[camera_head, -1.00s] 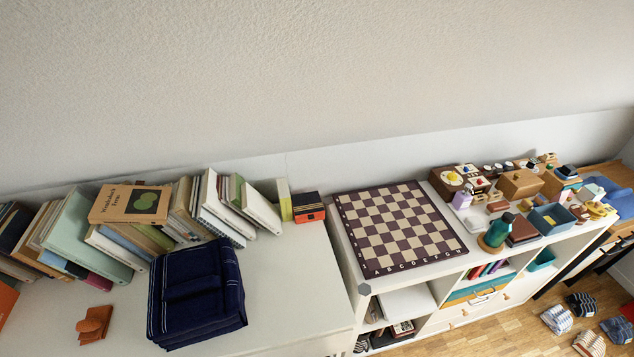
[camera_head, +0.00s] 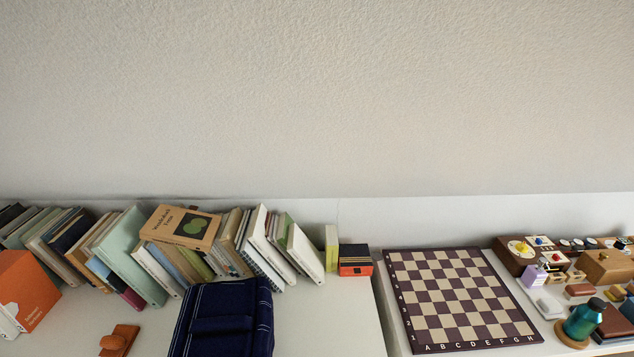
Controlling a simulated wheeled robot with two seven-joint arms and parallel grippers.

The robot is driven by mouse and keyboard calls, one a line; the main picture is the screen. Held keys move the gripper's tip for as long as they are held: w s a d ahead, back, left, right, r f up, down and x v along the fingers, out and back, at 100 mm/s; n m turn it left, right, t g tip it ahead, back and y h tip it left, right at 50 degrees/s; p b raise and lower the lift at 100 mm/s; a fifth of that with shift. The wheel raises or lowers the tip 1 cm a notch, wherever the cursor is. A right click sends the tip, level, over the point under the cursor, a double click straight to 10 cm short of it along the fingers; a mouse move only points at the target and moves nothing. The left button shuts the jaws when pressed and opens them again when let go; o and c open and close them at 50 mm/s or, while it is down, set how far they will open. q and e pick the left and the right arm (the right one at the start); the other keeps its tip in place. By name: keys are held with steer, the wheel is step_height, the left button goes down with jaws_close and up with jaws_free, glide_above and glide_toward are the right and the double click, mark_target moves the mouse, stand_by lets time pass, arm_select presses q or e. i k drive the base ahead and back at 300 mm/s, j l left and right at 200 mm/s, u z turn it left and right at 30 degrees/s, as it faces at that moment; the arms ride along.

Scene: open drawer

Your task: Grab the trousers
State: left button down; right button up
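The folded dark blue trousers (camera_head: 222,318) lie on the white cabinet top, low and left of centre in the head view. They form a thick stack with pale stitching, and their lower edge is cut off by the picture's bottom. Neither of my grippers is in view.
A row of leaning books (camera_head: 130,255) stands behind the trousers against the wall. An orange box (camera_head: 28,290) and a small orange-brown object (camera_head: 119,340) lie to the left. A chessboard (camera_head: 455,300) and a teal bottle (camera_head: 584,320) are to the right. White top beside the trousers is clear.

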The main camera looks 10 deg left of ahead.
mark_target(231, 318)
steer(key=u, duration=1.2)
